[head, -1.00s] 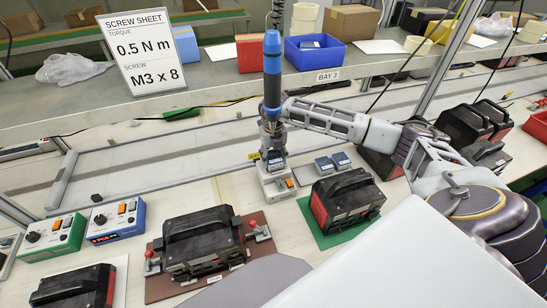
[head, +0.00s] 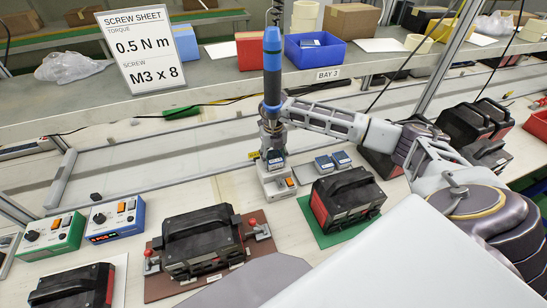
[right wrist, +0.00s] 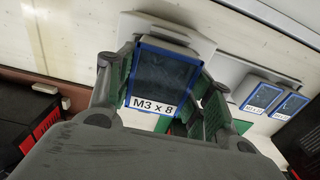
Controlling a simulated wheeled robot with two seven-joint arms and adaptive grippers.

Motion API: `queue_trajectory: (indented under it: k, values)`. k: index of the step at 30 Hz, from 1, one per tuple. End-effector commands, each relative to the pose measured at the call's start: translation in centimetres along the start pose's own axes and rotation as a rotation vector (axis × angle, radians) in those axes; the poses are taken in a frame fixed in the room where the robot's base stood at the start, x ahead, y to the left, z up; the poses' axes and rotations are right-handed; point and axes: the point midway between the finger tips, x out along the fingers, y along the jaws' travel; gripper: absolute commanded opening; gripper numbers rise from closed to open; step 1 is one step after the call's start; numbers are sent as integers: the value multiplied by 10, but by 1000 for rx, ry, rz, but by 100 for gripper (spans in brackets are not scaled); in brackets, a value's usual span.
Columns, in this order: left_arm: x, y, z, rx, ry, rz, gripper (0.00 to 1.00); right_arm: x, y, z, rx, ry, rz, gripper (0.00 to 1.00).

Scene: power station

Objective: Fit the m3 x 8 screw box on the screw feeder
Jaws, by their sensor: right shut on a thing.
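The blue-rimmed screw box (right wrist: 162,77) has a dark window and a label reading M3 x 8 in the right wrist view. My right gripper (right wrist: 160,98) is shut on it, with a green-padded finger on each side. In the head view the box (head: 276,158) is at the top of the white screw feeder (head: 279,184), under my right gripper (head: 272,145). The feeder has an orange switch on its front. I cannot tell whether the box is fully seated or just above the feeder. My left gripper is not in view.
Two similar blue boxes (head: 323,164) (head: 341,159) stand right of the feeder. A black-red unit (head: 345,200) on a green mat is near them. A blue screwdriver (head: 272,70) hangs in front of the shelf. A fixture (head: 203,242) and two control boxes (head: 115,219) (head: 54,236) lie left.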

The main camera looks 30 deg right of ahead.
Motion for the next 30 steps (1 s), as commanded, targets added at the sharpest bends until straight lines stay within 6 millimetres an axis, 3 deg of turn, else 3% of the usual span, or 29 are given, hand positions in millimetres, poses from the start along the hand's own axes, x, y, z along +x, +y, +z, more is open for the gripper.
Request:
queue_trajectory:
  k: [5,6,11,23,30]
  values:
    - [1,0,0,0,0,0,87,2,0,0,0,0,0,26]
    - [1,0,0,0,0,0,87,1,0,0,0,0,0,55]
    - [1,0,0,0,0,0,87,1,0,0,0,0,0,76]
    - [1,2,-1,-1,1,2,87,0,0,0,0,0,0,76]
    - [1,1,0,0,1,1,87,-14,1,1,0,-2,2,76]
